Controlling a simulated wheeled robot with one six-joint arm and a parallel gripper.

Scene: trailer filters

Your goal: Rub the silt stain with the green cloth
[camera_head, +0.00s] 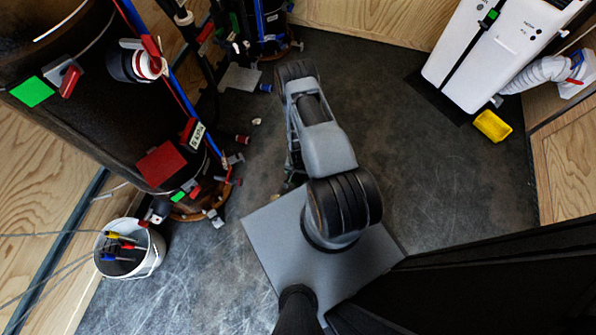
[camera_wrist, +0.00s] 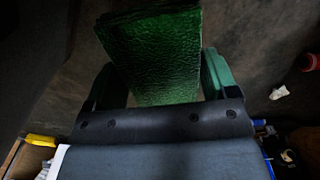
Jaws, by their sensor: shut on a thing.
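The green cloth (camera_wrist: 155,55) shows in the wrist view as a textured green block between the two dark green fingers of my gripper (camera_wrist: 160,75). My gripper is shut on the cloth, which sticks out past the fingertips over dark floor. In the head view my arm covers the gripper, and I cannot see the cloth there. I cannot make out the silt stain clearly in either view; the floor around the cloth is dark and mottled.
A black tank (camera_head: 105,100) with valves stands at left, with a white bucket (camera_head: 155,252) below it. Small loose parts lie near its base. A white cabinet (camera_head: 485,55) and a yellow piece (camera_head: 492,126) are at right. The floor (camera_head: 440,180) right of my arm is clear.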

